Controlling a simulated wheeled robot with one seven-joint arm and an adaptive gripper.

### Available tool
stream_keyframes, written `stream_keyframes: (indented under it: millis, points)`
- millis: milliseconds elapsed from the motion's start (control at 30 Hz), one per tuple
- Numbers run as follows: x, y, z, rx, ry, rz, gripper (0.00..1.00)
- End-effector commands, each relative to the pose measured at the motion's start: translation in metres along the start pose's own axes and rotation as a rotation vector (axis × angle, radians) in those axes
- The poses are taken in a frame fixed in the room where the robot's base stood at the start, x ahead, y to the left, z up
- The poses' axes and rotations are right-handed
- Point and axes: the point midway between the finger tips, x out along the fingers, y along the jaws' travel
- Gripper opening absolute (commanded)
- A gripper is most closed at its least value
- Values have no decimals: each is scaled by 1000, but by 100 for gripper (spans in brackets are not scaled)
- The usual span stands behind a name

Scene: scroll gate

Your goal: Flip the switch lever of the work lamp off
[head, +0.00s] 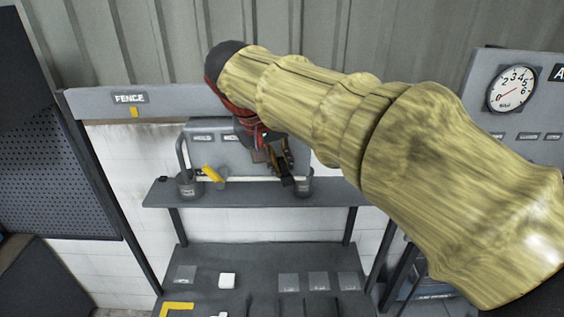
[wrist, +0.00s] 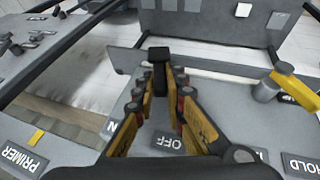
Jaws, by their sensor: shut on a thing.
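My gripper (wrist: 160,78) reaches over a grey panel (wrist: 72,138) in the wrist view. Its yellow and black fingers close together at the tips on a dark block (wrist: 159,55), which appears to be the switch lever; its base is hidden. An OFF label (wrist: 168,143) shows between the fingers, and a partly covered label ending in N (wrist: 112,129) is to its left. In the head view my gripper (head: 284,172) is in front of the wall panel (head: 202,153) above the shelf. My arm and gripper hide much of that panel, and I cannot make out the lamp itself.
The grey shelf (head: 245,196) carries dark cups at both ends. A lower bench (head: 250,258) has small blocks. A gauge board (head: 515,95) is at right.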

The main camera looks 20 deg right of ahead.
Motion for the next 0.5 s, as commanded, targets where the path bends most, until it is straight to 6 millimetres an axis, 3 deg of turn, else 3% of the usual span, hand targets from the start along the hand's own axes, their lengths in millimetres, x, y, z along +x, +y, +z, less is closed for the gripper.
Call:
stream_keyframes:
  millis: [500]
  points:
    - [1,-4,1,-21,-3,37,0]
